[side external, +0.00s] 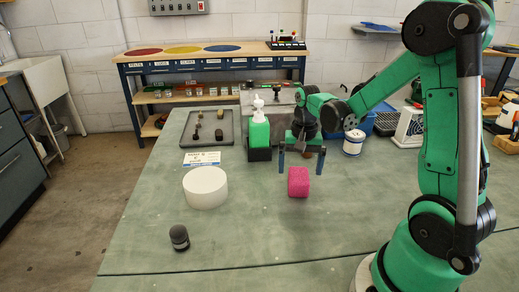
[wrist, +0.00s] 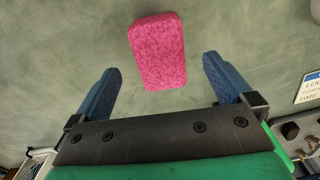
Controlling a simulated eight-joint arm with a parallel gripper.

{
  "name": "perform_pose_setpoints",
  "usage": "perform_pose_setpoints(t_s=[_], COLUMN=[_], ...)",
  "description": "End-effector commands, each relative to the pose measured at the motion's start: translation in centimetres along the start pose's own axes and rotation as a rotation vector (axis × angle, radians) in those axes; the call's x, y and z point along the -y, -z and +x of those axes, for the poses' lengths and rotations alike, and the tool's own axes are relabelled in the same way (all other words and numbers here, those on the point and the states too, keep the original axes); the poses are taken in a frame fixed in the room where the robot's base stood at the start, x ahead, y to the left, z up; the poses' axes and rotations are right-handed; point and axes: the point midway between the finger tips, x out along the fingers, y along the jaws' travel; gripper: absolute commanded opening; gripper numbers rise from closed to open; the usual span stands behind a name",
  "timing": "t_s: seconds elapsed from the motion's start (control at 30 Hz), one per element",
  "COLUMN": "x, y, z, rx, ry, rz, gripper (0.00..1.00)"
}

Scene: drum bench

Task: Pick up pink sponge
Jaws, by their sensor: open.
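A bright pink sponge (side external: 298,182) sits on the green bench top, in the middle of the side view. In the wrist view the whole sponge (wrist: 157,51) shows at the upper middle, ahead of the gap between the fingers and slightly left of its centre. My gripper (side external: 301,172) has two blue fingers, spread apart and empty. In the side view the fingers hang above and just behind the sponge. The fingers also show in the wrist view (wrist: 162,73), one on each side, with nothing between them.
A white round block (side external: 205,187) and a small dark cylinder (side external: 179,237) stand left of the sponge. A grey tray (side external: 207,128) and a printed card (side external: 202,158) lie further left. The bench in front is clear.

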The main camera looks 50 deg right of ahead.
Motion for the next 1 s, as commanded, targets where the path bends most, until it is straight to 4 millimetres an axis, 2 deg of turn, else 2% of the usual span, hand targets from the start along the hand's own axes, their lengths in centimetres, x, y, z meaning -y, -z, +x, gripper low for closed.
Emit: perform_pose_setpoints(t_s=[0.1,0.3,0.6,0.67,0.9,0.93,1.0], x=[0.0,0.0,0.0,0.0,0.0,0.0,0.0], y=[0.0,0.0,0.0,0.0,0.0,0.0,0.0], z=[1.6,3.1,3.4,3.4,3.4,3.4,3.4], rx=[-0.001,-0.002,-0.002,-0.002,-0.002,-0.002,-0.002], ry=[0.0,0.001,0.001,0.001,0.001,0.001,0.001], rz=[-0.002,-0.003,-0.003,-0.003,-0.003,-0.003,-0.003], gripper=[1.0,1.0,1.0,0.86,0.18,0.13,0.13])
